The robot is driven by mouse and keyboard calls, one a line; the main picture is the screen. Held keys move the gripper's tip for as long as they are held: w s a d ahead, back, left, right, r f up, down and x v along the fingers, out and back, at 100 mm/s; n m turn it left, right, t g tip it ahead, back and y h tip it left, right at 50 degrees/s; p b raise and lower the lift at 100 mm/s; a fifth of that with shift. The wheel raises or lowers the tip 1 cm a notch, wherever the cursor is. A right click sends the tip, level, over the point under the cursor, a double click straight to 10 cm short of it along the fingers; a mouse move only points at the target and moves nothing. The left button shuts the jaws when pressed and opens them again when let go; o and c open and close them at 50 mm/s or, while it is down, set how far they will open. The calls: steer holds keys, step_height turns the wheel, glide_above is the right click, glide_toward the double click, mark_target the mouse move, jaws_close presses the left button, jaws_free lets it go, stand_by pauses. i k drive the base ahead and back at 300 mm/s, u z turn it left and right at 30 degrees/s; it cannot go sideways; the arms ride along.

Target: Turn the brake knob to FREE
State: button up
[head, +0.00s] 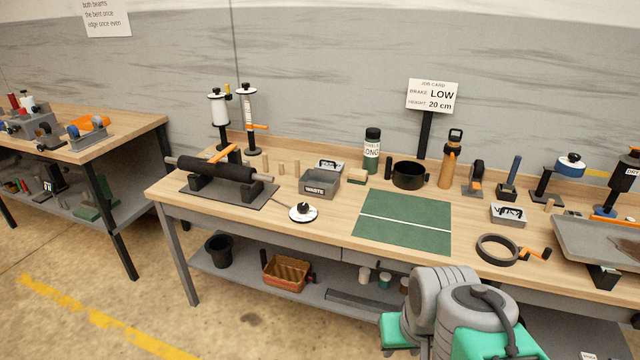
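A white round dial with a black knob (303,210) sits near the front edge of the wooden workbench, just right of the black roller (222,169) on its dark base plate (205,195). It looks like the brake knob. Its markings and pointer direction are too small to read. A job card (433,95) at the back of the bench reads BRAKE LOW, HEIGHT 20 cm. My arm's grey and green links show at the bottom right, in front of the bench. My gripper's fingers are not visible.
A grey WASTE bin (320,187) stands behind and right of the dial. A green mat (385,232) with a white line lies to the right. Several wooden pegs stand behind the roller. A black ring (497,249) with an orange handle lies farther right. Floor before the bench's left part is clear.

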mark_target(303, 207)
steer(key=u, duration=0.15)
steer(key=i, duration=1)
steer(key=u, duration=0.95)
steer(key=i, duration=0.7)
steer(key=u, duration=1.1)
steer(key=i, duration=0.35)
steer(key=u, duration=0.3)
